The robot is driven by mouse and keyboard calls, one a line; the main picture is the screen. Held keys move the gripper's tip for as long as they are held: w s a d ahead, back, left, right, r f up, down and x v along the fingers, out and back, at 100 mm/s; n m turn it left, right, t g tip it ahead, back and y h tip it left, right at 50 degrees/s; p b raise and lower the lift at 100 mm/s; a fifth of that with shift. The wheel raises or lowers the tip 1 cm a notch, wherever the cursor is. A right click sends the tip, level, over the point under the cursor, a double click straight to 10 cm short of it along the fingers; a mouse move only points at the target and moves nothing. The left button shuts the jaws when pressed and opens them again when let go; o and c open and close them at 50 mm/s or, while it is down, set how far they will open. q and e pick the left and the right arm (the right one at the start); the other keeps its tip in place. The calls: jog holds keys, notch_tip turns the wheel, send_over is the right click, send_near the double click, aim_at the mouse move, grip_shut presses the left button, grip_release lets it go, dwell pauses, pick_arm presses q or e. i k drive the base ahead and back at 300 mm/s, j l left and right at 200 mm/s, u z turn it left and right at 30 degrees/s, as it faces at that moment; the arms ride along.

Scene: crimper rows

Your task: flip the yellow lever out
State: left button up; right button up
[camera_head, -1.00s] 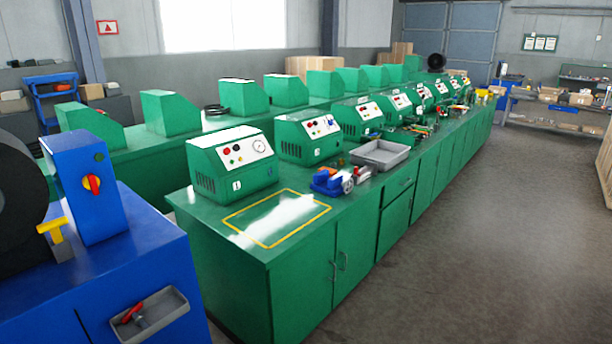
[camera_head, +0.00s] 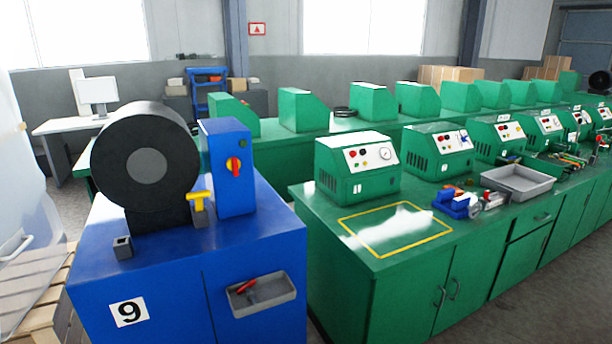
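The yellow lever (camera_head: 198,199) is a T-shaped handle on a small grey block, at the lower right of a large dark round crimper head (camera_head: 147,168). The crimper stands on a blue cabinet (camera_head: 130,250) marked 9, left of centre. A blue control box (camera_head: 230,165) with a red and yellow rotary switch (camera_head: 233,164) stands just right of the lever. Neither of my grippers is in view.
A grey tray (camera_head: 262,293) with a red-handled tool is fixed to the cabinet front. Green benches with control boxes (camera_head: 358,167) run off to the right. A yellow outlined area (camera_head: 396,230) on the near bench is empty. A wooden pallet (camera_head: 48,300) lies at the lower left.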

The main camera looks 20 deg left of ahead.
aim_at(198, 196)
jog(key=u, duration=1.35)
